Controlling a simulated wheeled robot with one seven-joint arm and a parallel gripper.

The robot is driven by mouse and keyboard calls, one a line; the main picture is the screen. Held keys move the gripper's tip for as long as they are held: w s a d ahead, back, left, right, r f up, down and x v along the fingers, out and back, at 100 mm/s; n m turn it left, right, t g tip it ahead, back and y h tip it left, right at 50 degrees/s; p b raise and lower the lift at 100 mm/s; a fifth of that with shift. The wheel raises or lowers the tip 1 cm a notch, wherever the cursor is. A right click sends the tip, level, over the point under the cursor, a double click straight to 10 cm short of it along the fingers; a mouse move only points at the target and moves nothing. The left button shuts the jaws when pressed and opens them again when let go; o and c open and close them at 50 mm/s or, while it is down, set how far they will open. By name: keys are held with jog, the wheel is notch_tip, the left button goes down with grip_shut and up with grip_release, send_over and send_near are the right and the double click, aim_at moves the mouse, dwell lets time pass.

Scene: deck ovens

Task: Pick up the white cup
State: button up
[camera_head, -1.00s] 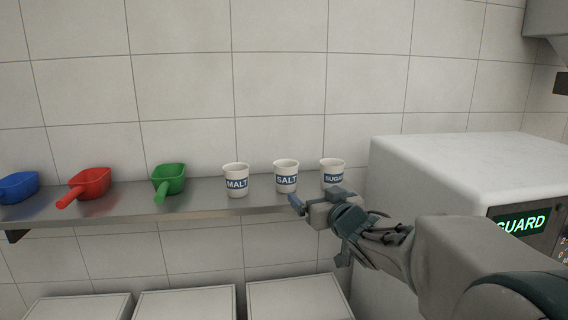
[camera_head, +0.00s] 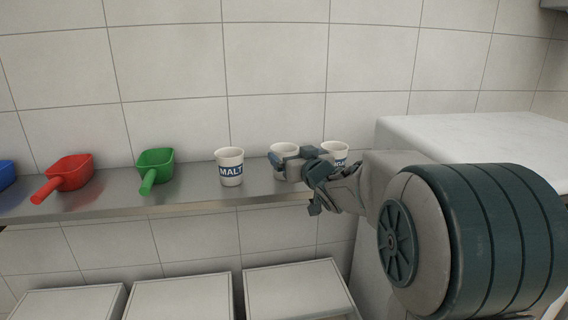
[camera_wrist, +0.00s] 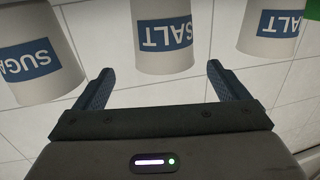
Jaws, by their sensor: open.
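Three white cups with blue labels stand upright on a metal shelf (camera_head: 200,198). They are the MALT cup (camera_head: 230,158), the SALT cup (camera_head: 284,149) and the right-hand cup (camera_head: 335,147), whose label reads SUGAR in the wrist view (camera_wrist: 30,55). My gripper (camera_head: 290,160) is open and empty in front of the SALT cup, hiding its label and lower part in the head view. In the wrist view, the picture is upside down. There the SALT cup (camera_wrist: 163,35) is centred just ahead of the two spread fingers (camera_wrist: 162,82), with no visible contact.
A green scoop (camera_head: 156,167), a red scoop (camera_head: 66,175) and a blue scoop (camera_head: 6,174) lie farther left on the shelf. A tiled wall is close behind. A large white box-shaped unit (camera_head: 470,138) stands at the right. Pale lidded bins (camera_head: 295,285) are below.

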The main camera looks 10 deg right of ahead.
aim_at(280, 145)
jog(key=shift+a+p+x, duration=0.15)
jog(key=shift+p+x, duration=0.1)
jog(key=shift+x, duration=1.2)
jog(key=shift+a+p+x, duration=0.15)
jog(key=shift+p+x, duration=0.1)
jog(key=shift+x, duration=1.2)
jog(key=shift+s, duration=0.1)
jog(key=c, duration=1)
